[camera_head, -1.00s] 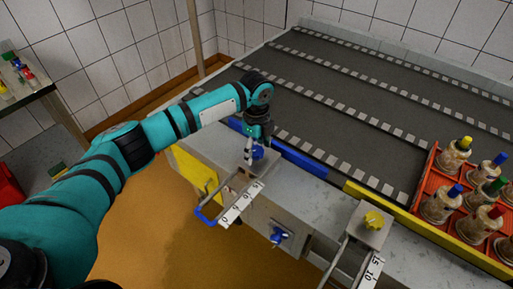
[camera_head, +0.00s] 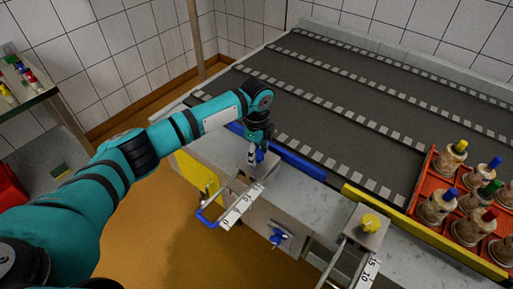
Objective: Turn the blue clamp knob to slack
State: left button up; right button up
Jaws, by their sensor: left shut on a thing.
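The blue clamp knob (camera_head: 260,155) sits on top of a grey clamp block at the near edge of the conveyor table. My left gripper (camera_head: 255,152) points down at the knob and is shut on it, partly hiding it. A scale strip (camera_head: 238,210) with a blue-ended guide rod (camera_head: 207,218) runs from this block toward the viewer. A second blue knob (camera_head: 279,236) is on the front face of the housing below. My right gripper does not show.
A yellow knob (camera_head: 370,222) stands on a similar block to the right. A red crate (camera_head: 424,226) with several cheese moulds with coloured tops stands at the right. The dark conveyor belts (camera_head: 350,95) are clear. A side table (camera_head: 14,100) holds small coloured items at the left.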

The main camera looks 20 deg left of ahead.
pick_arm(q)
jog(key=n+p, duration=0.1)
jog(key=p, duration=0.1)
jog(key=n+p, duration=0.4)
jog(key=shift+r, duration=0.25)
jog(key=n+p, duration=0.3)
jog(key=n, duration=0.1)
jog(key=shift+n+p, duration=0.35)
jog(key=shift+n, duration=0.05)
jog(key=n+p, duration=0.2)
jog(key=n, duration=0.1)
jog(key=shift+w+n, duration=0.1)
jog(key=shift+n, duration=0.3)
jog(key=n+p, duration=0.1)
jog(key=n, duration=0.1)
jog(key=shift+f+n+p, duration=0.1)
jog(key=shift+n+p, duration=0.2)
jog(key=shift+p, duration=0.1)
jog(key=n+p, duration=0.1)
jog(key=n, duration=0.2)
jog(key=shift+a+n+p, duration=0.1)
jog(key=shift+n+p, duration=0.45)
jog(key=shift+n, duration=0.85)
jog(key=shift+w, duration=0.1)
jog(key=o, duration=1.2)
jog(key=shift+f, duration=0.1)
jog(key=shift+c, duration=0.2)
